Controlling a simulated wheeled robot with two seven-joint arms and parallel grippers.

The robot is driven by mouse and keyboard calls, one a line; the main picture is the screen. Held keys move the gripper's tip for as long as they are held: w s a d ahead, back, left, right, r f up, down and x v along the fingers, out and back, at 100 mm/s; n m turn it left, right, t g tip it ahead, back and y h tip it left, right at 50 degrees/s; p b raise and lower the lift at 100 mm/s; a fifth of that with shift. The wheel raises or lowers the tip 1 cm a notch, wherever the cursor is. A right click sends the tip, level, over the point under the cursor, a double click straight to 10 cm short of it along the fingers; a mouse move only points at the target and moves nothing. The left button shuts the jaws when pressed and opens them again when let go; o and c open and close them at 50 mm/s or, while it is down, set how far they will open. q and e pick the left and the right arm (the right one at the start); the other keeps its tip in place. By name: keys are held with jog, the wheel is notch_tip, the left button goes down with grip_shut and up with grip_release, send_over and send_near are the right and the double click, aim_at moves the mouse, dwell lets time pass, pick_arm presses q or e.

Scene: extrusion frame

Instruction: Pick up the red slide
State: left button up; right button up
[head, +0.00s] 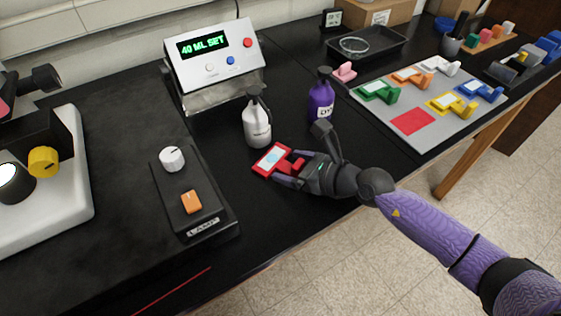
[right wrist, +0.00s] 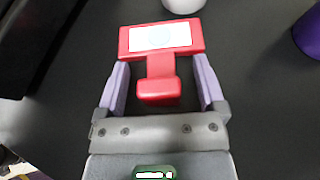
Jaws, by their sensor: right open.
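The red slide (head: 272,159) lies on the black bench in front of the white bottle. It has a flat red plate with a pale window and a raised red handle. It also shows in the right wrist view (right wrist: 160,65), with its handle between the two fingers. My right gripper (head: 287,172) is open around the handle, and gaps show on both sides of it in the right wrist view (right wrist: 160,85). My left gripper is not in view.
A white bottle (head: 257,124) stands just behind the slide and a purple bottle (head: 321,98) behind right. A lamp control box (head: 187,190) lies to the left. A grey board (head: 440,120) with several coloured slides and a red patch (head: 413,121) lies to the right.

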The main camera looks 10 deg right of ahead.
jog(key=shift+w+a, duration=0.1)
jog(key=shift+w, duration=0.05)
grip_shut()
dwell(0.4)
